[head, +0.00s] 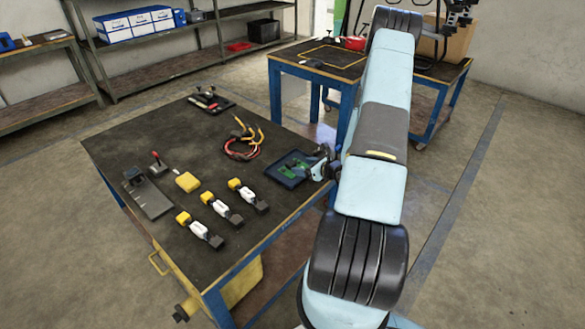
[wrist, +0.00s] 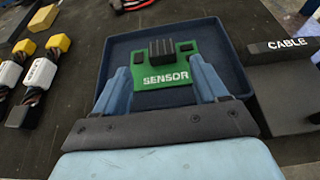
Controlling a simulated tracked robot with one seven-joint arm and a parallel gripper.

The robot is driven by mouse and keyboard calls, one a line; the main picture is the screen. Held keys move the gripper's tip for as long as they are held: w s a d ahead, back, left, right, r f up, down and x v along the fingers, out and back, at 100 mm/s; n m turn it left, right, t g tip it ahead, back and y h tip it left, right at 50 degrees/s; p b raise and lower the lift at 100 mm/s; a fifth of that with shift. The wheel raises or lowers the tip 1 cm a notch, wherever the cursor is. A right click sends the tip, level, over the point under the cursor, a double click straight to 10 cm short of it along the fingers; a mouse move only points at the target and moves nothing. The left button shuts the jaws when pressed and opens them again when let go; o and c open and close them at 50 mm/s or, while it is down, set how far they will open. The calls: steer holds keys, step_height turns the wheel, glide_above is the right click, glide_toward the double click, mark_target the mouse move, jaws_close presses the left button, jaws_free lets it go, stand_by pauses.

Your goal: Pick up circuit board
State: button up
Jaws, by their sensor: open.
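The green circuit board (wrist: 160,75), marked "SENSOR" with a black block on its top edge, lies in a dark blue tray (wrist: 231,62) in the wrist view. In the head view the board (head: 291,168) lies in the tray (head: 282,178) near the table's right edge, partly hidden by my gripper (head: 321,165). In the wrist view my gripper (wrist: 161,84) is open, with one blue finger on each side of the board. The fingers look close to its side edges; whether they touch it I cannot tell.
Yellow-and-white connectors (head: 222,209) lie left of the tray on the dark table (head: 160,133). Red and yellow cables (head: 243,140) lie behind it. A dark block marked "CABLE" (wrist: 285,46) stands right of the tray in the wrist view.

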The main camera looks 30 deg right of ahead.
mark_target(293, 163)
steer(key=shift+x, duration=2.8)
steer(key=shift+d, duration=0.2)
steer(key=c, duration=1.2)
steer(key=shift+r, duration=0.1)
